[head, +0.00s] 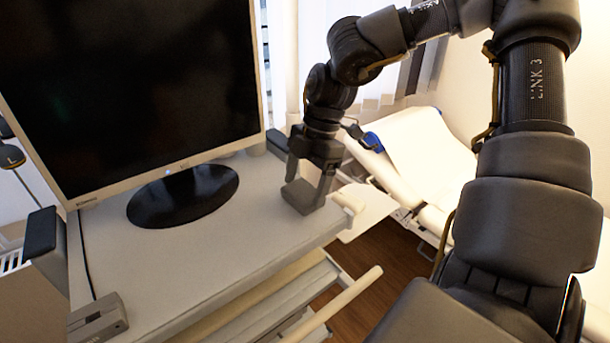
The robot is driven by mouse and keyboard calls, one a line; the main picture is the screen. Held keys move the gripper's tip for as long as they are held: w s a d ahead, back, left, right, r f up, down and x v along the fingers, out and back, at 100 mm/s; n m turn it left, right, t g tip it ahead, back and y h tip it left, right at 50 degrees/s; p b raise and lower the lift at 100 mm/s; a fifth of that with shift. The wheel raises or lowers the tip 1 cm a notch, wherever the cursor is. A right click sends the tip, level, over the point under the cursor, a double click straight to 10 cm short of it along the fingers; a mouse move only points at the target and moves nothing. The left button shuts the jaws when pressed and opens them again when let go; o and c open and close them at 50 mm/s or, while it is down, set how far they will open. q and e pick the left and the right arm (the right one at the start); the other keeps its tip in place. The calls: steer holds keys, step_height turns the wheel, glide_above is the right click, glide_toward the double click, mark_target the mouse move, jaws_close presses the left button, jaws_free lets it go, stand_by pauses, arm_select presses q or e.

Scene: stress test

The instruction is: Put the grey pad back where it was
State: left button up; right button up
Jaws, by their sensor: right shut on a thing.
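The grey pad (303,197) is a small blocky piece near the right edge of the white cart top (235,240). My right gripper (308,182) points down from above and is shut on the pad, with one finger on each side. The pad's underside is at or just above the cart top; I cannot tell whether it touches. My left gripper is not in view.
A monitor (140,80) on a dark oval base (183,195) stands left of the pad. A grey device (98,322) lies at the front left. A pale handle bar (332,305) juts out below the top. A covered couch (415,150) stands behind at right. The middle front of the cart top is clear.

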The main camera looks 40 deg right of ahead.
steer(key=shift+s+a+f, duration=0.1)
steer(key=shift+c, duration=0.2)
steer(key=o, duration=0.7)
steer(key=shift+o, duration=1.3)
steer(key=b+v, duration=0.3)
steer(key=v, duration=0.9)
